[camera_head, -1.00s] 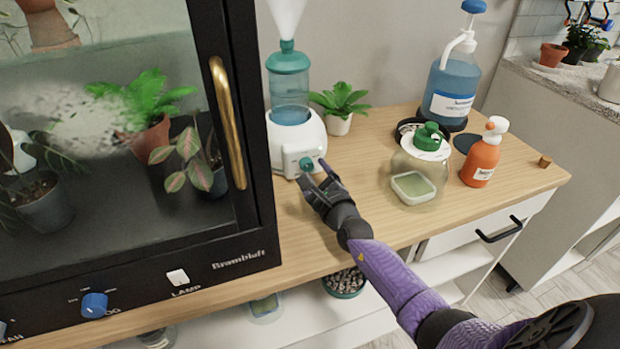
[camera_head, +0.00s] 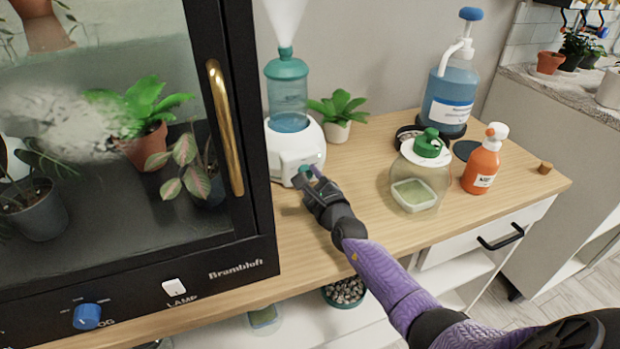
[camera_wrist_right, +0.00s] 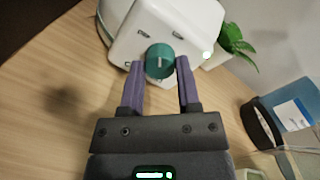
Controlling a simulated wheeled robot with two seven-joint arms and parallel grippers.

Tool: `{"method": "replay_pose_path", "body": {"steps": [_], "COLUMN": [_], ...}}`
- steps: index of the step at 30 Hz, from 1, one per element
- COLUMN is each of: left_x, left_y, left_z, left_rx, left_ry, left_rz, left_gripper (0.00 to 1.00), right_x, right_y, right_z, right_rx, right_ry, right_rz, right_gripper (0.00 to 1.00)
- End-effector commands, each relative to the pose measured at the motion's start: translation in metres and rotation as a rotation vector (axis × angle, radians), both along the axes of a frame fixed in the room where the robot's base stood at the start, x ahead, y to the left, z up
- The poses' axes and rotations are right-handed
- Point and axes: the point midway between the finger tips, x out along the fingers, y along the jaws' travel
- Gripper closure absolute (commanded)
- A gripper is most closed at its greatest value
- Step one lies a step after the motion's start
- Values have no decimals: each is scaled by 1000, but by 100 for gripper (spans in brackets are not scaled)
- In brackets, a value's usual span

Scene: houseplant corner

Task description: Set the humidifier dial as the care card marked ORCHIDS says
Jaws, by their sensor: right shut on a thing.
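The humidifier (camera_head: 297,148) is a white base with a teal-capped clear blue water tank (camera_head: 288,98), and white mist rises from its top. Its teal dial (camera_head: 304,171) is on the front of the base, partly hidden by my right gripper (camera_head: 309,180). In the right wrist view the dial (camera_wrist_right: 160,58) sits between the two purple fingertips of my right gripper (camera_wrist_right: 161,66), which is shut on it. A light pointer line shows on the dial, with small dark marks around it too small to read. No care card marked ORCHIDS is in view. My left gripper is out of view.
A black cabinet (camera_head: 240,250) with a brass handle (camera_head: 226,125) stands close left. A small potted plant (camera_head: 337,131) is behind the humidifier. A glass jar (camera_head: 420,175), orange spray bottle (camera_head: 482,165) and blue pump bottle (camera_head: 450,95) stand right. Wooden counter between is clear.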

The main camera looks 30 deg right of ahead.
Motion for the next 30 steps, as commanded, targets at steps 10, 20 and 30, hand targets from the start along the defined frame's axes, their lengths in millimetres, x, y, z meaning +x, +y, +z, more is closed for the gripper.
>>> {"method": "replay_pose_path", "body": {"steps": [10,20,30], "left_x": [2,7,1], "left_y": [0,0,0], "left_z": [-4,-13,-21], "left_rx": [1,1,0], "left_ry": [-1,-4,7], "left_rz": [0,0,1], "left_gripper": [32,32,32], "right_x": [0,0,0], "right_y": [0,0,0], "right_z": [-2,-3,-3], "right_rx": [132,422,738], "right_ry": [-30,-99,-174], "right_rz": [0,1,1], "right_gripper": [100,100,100]}}
